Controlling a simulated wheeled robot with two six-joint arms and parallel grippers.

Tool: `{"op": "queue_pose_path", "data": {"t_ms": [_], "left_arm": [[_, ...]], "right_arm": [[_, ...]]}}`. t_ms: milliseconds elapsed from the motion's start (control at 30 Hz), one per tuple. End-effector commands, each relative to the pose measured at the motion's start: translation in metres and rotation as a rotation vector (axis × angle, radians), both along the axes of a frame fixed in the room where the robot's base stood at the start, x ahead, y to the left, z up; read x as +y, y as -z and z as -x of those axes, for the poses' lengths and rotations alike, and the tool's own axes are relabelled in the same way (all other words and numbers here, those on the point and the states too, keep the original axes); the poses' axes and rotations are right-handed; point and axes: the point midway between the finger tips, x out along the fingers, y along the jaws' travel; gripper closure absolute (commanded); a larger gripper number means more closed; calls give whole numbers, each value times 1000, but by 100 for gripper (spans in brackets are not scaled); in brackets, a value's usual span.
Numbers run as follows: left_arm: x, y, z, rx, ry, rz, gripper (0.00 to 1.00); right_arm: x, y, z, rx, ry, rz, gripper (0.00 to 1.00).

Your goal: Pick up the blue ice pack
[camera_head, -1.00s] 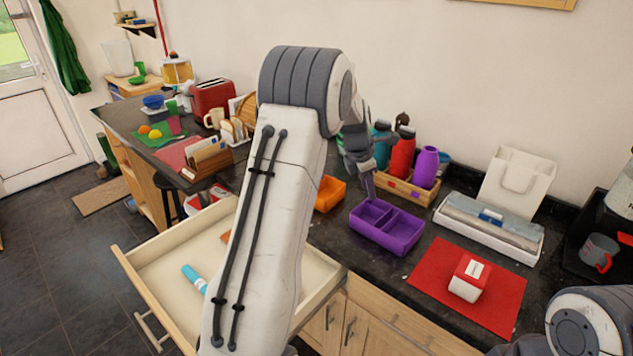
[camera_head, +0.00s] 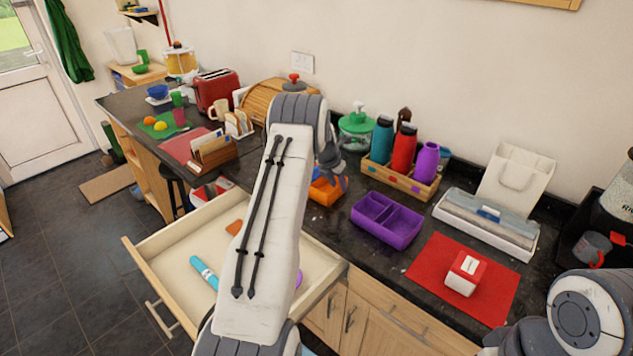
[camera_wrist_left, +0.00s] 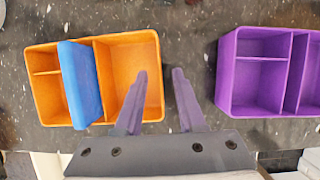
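The blue ice pack (camera_wrist_left: 80,84) is a flat slab standing in the orange divided box (camera_wrist_left: 128,38) in the left wrist view, beside its divider and left of the larger compartment. My left gripper (camera_wrist_left: 159,74) is open and empty. Its fingers appear over the box's right wall, to the right of the ice pack. It also shows in the head view (camera_head: 338,182). My right gripper is not in view.
A purple divided box (camera_head: 407,232) stands right of the orange one. A wooden crate of bottles (camera_head: 412,187) is behind it. An open drawer (camera_head: 160,240) juts out below the counter. A red mat (camera_head: 420,267) with a red-and-white block (camera_head: 463,274) lies at right.

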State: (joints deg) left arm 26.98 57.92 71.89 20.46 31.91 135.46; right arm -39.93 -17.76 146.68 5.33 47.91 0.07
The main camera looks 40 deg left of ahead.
Motion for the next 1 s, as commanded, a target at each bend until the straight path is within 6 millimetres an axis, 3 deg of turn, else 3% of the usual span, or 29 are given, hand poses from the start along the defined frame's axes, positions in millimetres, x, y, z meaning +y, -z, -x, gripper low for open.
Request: {"op": "queue_pose_path", "data": {"t_ms": [167, 433, 533, 1000], "left_arm": [[0, 17, -7, 1, 0, 1, 61], [0, 19, -8, -1, 1, 0, 61], [0, 19, -8, -1, 1, 0, 100], [0, 19, -8, 0, 0, 0, 100]], "right_arm": [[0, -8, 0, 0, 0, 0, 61], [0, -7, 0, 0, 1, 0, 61], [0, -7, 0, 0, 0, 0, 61], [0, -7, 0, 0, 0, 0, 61]]}}
